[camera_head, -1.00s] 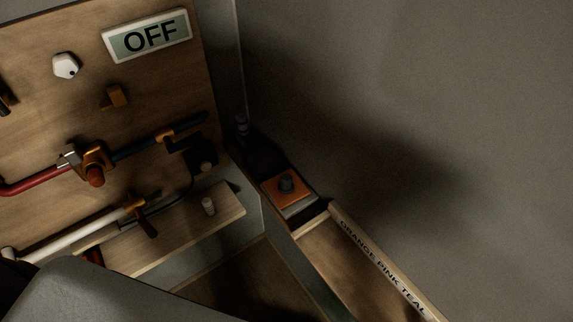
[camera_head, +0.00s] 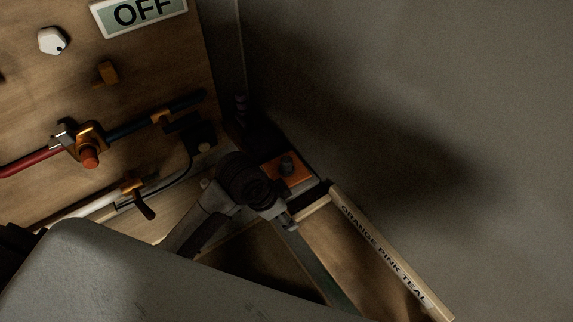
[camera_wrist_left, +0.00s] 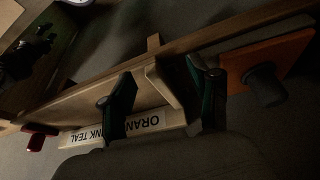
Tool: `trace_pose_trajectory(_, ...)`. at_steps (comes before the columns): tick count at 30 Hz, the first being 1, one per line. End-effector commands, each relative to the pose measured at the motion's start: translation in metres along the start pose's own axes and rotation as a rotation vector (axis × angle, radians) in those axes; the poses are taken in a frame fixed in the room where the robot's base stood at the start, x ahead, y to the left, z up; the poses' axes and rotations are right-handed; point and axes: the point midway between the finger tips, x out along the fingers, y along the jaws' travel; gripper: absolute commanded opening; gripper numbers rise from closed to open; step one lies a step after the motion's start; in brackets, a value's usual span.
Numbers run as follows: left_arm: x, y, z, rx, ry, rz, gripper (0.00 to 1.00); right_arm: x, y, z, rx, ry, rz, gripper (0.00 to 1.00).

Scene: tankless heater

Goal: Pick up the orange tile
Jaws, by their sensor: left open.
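The orange tile (camera_head: 300,178) is a flat orange square with a dark round knob on top. It lies on the narrow ledge by the wall, just beyond the end of the labelled wooden tray, and my left arm covers its left part in the head view. My left gripper (camera_head: 288,217) is just in front of it; its fingers are mostly hidden there. In the left wrist view my left gripper (camera_wrist_left: 163,100) is open and empty, with its fingers apart. The tile (camera_wrist_left: 285,55) shows there to the right of the right finger, outside the gap. My right gripper is not in view.
The wooden tray (camera_head: 385,254) labelled ORANGE PINK TEAL has raised edges, and a wooden edge shows between my fingers in the left wrist view. A board with pipes, valves and an OFF sign (camera_head: 138,12) stands at left. A bare grey wall is at right.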

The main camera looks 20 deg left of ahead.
Motion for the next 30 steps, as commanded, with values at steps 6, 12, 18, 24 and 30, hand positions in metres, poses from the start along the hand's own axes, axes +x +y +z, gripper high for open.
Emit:
trace_pose_trajectory(6, -0.021, -0.019, -0.041, 0.243, -0.031, 0.045, 0.61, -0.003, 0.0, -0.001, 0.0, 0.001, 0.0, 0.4)
trace_pose_trajectory(12, -0.05, -0.067, -0.077, 0.499, -0.127, 0.093, 0.61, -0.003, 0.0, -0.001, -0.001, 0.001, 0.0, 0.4)
trace_pose_trajectory(18, -0.093, -0.113, -0.097, 0.636, -0.207, 0.131, 0.61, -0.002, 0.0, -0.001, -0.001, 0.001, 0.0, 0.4)
trace_pose_trajectory(24, -0.111, -0.129, -0.103, 0.674, -0.232, 0.152, 0.61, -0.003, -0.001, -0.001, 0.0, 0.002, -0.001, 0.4)
trace_pose_trajectory(30, -0.081, -0.126, -0.094, 0.676, -0.234, 0.159, 0.61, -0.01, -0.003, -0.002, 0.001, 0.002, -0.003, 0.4)
